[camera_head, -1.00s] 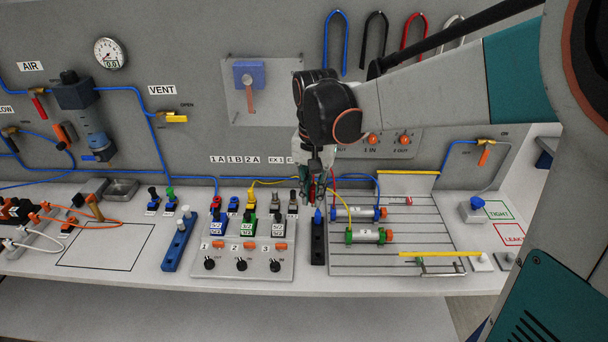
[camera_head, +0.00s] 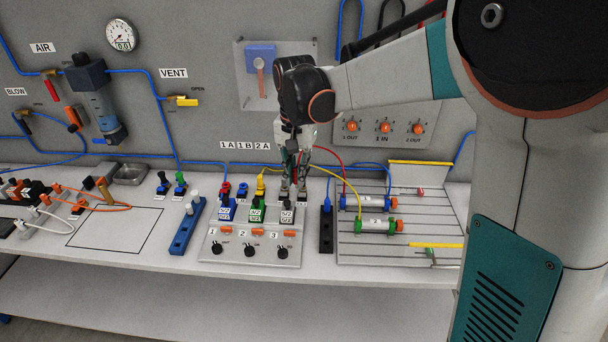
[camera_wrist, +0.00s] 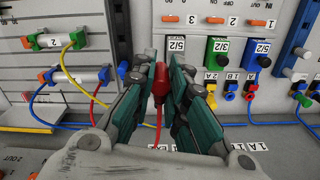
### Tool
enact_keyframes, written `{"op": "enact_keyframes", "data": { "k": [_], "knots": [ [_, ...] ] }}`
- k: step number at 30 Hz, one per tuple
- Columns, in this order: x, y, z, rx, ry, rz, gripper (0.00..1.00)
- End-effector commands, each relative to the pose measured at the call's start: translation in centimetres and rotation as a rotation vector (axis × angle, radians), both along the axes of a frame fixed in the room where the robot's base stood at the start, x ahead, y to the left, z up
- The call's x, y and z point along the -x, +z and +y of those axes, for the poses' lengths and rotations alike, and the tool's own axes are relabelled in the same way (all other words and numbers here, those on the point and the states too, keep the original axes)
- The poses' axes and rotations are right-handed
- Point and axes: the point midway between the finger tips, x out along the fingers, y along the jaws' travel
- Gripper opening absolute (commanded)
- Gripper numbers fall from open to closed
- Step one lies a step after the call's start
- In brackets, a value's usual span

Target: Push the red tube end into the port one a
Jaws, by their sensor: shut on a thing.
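My gripper (camera_head: 293,188) hangs over the right part of the valve block (camera_head: 251,249), near the grey 5/2 valve (camera_head: 287,213). In the wrist view my gripper (camera_wrist: 161,88) is shut on the red tube end (camera_wrist: 161,76), which sits between the two fingers. The red tube (camera_head: 330,151) arcs from the gripper to the cylinders on the right. Port 1A is the red fitting (camera_head: 226,189) behind the blue 5/2 valve, left of my gripper; it also shows in the wrist view (camera_wrist: 250,92). The tube end is apart from it.
Beside 1A stand the blue 1B fitting (camera_head: 243,191) and the yellow 2A fitting (camera_head: 261,187) with a yellow tube. A black rack (camera_head: 326,232) and two cylinders (camera_head: 376,225) lie to the right. A blue rack (camera_head: 187,226) stands left.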

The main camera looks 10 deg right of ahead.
Motion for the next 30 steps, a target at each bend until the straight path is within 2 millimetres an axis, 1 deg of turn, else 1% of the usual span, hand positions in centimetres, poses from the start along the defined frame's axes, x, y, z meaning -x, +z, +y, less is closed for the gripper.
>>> {"op": "enact_keyframes", "data": {
  "k": [30],
  "knots": [
    [-6.1,-2.6,5.0,0.0,0.0,0.0,0.0]
  ]
}}
